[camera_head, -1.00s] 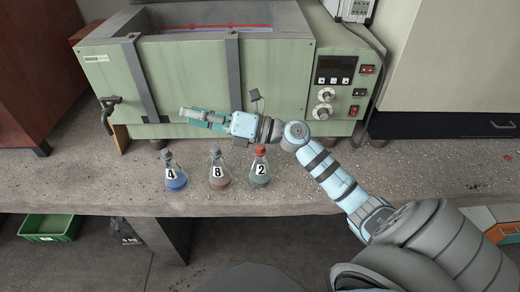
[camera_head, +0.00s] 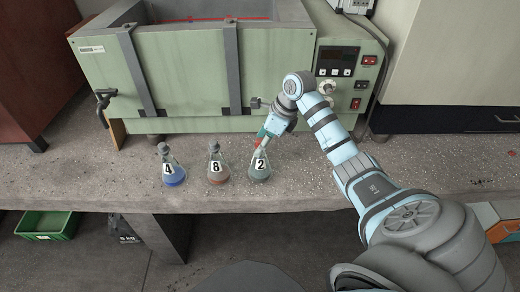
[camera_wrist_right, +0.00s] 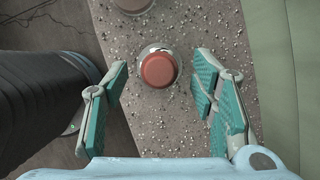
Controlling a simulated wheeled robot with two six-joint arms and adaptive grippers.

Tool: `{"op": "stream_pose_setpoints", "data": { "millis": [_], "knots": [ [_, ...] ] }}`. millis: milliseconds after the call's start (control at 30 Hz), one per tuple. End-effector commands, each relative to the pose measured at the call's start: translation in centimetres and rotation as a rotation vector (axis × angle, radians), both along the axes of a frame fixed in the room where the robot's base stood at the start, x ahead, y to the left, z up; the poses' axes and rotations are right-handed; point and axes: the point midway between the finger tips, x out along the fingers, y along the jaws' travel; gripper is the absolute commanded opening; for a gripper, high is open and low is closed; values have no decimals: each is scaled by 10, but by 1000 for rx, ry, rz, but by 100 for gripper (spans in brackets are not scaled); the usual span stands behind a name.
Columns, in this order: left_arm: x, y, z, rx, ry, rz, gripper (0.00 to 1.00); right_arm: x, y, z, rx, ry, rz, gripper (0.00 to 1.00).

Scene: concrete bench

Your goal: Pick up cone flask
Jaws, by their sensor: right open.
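Three cone flasks stand upright in a row on the concrete bench. The flask marked 4 (camera_head: 172,172) holds blue liquid, the flask marked 8 (camera_head: 216,169) holds reddish-brown liquid, and the flask marked 2 (camera_head: 259,171) holds grey-green liquid. My right gripper (camera_head: 262,141) is at the top of flask 2, partly hiding its neck and stopper. In the right wrist view, my right gripper (camera_wrist_right: 160,97) is open, with its teal finger pads spread either side of the red stopper (camera_wrist_right: 158,70) and not touching it. My left gripper is not in view.
The concrete bench (camera_head: 440,170) is clear to the right of the flasks. A large green oven (camera_head: 185,65) with a control panel stands close behind them. Another flask base (camera_wrist_right: 133,4) shows at the top of the right wrist view. A green crate (camera_head: 46,226) is on the floor.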

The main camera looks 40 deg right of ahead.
Motion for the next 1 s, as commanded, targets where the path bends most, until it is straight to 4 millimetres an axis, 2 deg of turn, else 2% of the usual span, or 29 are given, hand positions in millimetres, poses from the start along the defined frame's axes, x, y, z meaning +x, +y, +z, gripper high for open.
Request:
{"op": "stream_pose_setpoints", "data": {
  "millis": [33, 100, 300, 633, 1000],
  "knots": [
    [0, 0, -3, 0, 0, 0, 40, 2, 4, -12, 3, 3, 1, 52],
    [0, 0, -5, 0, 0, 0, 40, 6, 5, -20, 3, 2, 0, 52],
    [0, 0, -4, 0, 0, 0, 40, 7, 6, -22, 0, 1, 0, 52],
    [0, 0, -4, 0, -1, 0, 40, 7, 5, -21, 1, 1, 0, 0],
    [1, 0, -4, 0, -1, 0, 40, 7, 6, -21, 0, -1, 1, 0]
  ]
}}
